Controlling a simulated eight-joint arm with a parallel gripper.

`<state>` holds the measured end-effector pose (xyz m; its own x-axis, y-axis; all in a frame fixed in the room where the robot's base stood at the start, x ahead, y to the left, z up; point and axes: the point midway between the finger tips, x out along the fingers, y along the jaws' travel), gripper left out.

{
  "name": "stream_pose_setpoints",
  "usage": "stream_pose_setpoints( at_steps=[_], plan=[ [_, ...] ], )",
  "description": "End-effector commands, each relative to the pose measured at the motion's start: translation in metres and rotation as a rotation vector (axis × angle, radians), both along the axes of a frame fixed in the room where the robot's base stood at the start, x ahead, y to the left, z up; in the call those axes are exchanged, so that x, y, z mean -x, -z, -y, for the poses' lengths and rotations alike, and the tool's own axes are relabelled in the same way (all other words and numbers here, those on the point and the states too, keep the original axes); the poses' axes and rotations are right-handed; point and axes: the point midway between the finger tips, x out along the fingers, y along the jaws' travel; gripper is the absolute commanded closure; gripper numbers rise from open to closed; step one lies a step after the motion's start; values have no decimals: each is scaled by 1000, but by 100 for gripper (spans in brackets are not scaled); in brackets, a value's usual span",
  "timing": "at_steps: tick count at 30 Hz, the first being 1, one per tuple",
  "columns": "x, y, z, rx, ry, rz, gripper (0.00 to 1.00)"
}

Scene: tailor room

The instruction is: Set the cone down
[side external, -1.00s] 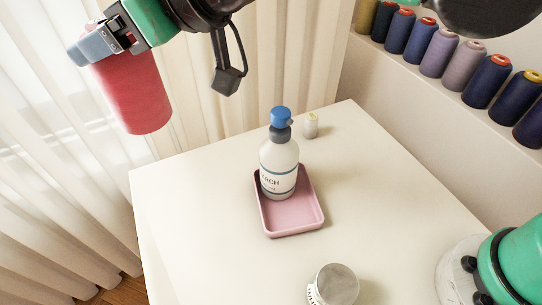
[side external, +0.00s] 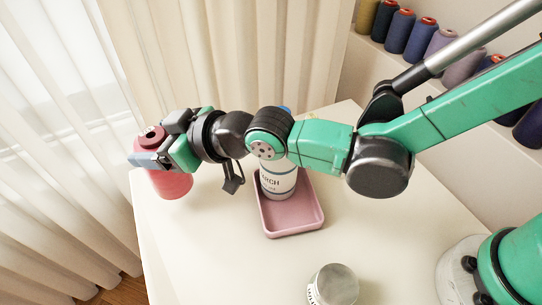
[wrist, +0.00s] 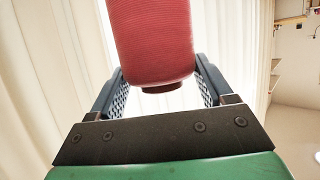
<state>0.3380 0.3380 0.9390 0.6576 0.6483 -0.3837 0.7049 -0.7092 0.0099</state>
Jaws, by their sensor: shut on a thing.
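The cone is a red thread cone (side external: 172,184), upright or nearly so, at the left corner of the white table (side external: 215,250) in the side view. My gripper (side external: 150,158) is shut on it, with the jaws around its upper part. In the wrist view the red cone (wrist: 152,45) sits between the two blue-grey fingers of my gripper (wrist: 158,85). I cannot tell whether its base touches the table top.
A pink tray (side external: 291,222) at mid-table holds a white spray-type bottle (side external: 277,182), partly hidden behind my arm. A jar with a grey lid (side external: 333,284) stands at the front. Thread cones (side external: 397,32) line a ledge at the back right. The table's left front is clear.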

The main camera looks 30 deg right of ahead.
Motion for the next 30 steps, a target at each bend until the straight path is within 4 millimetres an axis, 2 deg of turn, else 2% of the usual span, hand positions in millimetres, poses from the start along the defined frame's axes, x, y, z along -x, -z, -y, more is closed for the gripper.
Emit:
stream_pose_setpoints(
  at_steps=[12,23,24,27,30],
  plan=[
    [0,39,0,0,0,0,88],
    [0,43,0,0,0,0,88],
    [0,44,0,0,0,0,24],
    [0,43,0,0,0,0,0],
    [0,43,0,0,0,0,0]
  ],
)
